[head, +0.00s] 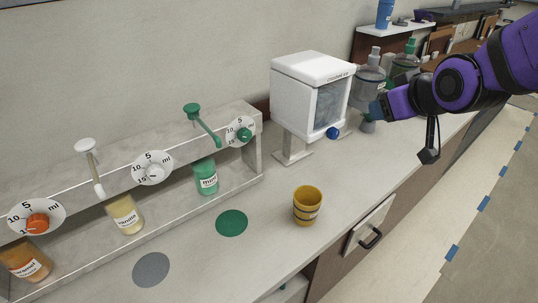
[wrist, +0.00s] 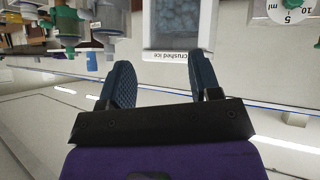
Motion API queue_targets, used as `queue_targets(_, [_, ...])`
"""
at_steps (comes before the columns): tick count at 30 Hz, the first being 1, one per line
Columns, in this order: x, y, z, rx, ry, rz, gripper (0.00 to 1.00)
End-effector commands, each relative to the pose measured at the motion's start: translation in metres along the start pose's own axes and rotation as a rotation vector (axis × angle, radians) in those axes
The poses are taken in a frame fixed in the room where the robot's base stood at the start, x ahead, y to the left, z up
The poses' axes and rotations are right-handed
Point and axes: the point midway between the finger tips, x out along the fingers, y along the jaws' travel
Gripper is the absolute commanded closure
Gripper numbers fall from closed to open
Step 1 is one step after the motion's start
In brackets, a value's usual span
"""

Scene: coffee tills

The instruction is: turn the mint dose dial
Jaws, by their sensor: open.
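The mint dose dial (head: 232,126) is a round white face marked 5, 10, 15 ml with a green knob (head: 245,134), at the right end of the grey dispenser stand. Its face also shows upside down at the upper right edge of the wrist view (wrist: 296,18). My gripper (head: 376,108) is well right of the dial, past the ice dispenser. In the wrist view its two dark blue fingers (wrist: 162,78) are spread apart with nothing between them.
The white crushed ice dispenser (head: 296,90) stands between my gripper and the dial. A yellow cup (head: 307,206) stands on the counter. Orange (head: 38,220) and white (head: 152,167) dials sit farther left. The counter's front middle is mostly clear.

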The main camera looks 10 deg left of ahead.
Motion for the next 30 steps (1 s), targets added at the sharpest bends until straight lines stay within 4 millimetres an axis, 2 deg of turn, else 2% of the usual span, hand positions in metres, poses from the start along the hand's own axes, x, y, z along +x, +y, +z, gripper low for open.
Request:
queue_targets(1, [0.019,-0.014,-0.002,-0.022,0.028,-0.032,0.43])
queue_targets(6, [0.066,-0.061,-0.009,-0.075,0.161,-0.122,0.43])
queue_targets(15, [0.124,-0.152,-0.005,-0.087,0.403,-0.276,0.43])
queue_targets(22, [0.144,-0.213,0.010,-0.029,0.575,-0.360,0.43])
queue_targets(27, [0.148,-0.239,0.020,0.019,0.658,-0.386,0.43])
queue_targets(30, [0.148,-0.246,0.023,0.035,0.683,-0.391,0.43])
